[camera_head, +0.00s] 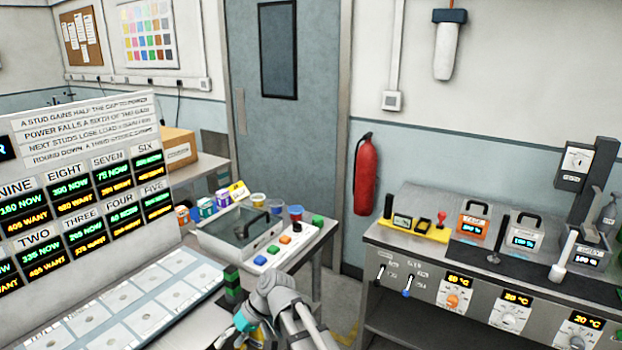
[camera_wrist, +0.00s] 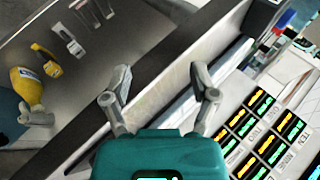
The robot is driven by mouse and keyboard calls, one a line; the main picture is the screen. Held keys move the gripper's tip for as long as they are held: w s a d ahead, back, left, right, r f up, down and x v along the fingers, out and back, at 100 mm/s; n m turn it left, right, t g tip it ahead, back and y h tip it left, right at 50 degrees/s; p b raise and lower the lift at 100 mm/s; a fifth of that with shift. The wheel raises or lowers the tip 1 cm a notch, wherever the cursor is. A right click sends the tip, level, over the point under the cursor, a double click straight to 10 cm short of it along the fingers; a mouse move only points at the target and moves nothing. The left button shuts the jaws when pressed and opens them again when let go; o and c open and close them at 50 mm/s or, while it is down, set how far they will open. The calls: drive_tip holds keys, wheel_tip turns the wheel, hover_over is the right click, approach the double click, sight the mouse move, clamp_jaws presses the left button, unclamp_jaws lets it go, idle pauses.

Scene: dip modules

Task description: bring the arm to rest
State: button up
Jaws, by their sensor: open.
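My gripper (camera_wrist: 162,86) is open in the wrist view. Its two grey fingers stand apart with nothing between their tips. A teal housing with a small lit display, which looks like part of my gripper, fills the bottom middle of that view. In the head view my grey arm (camera_head: 284,305) shows at the bottom middle, in front of the small table. The fingertips cannot be made out there.
A board of lit displays (camera_head: 85,205) stands left over a panel of pale square plates (camera_head: 125,318). A small table holds a clear-lidded tray (camera_head: 238,232) and coloured blocks. A bench with dials (camera_head: 480,290) stands right. A yellow bottle (camera_wrist: 27,85) shows in the wrist view.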

drive_tip(key=d+f+m+t+h+p, duration=0.1)
drive_tip(key=d+m+h, duration=0.3)
drive_tip(key=d, duration=1.4)
drive_tip(key=d+f+m+t+h+p, duration=0.1)
drive_tip(key=d+m+t+h, duration=0.1)
drive_tip(key=d, duration=1.6)
drive_tip(key=shift+d+f+m+t+h, duration=0.3)
drive_tip(key=shift+m+h, duration=0.6)
drive_tip(key=shift+m, duration=0.3)
drive_tip(key=shift+w+a, duration=0.1)
drive_tip(key=shift+c, duration=1.2)
drive_tip(key=shift+a, duration=0.1)
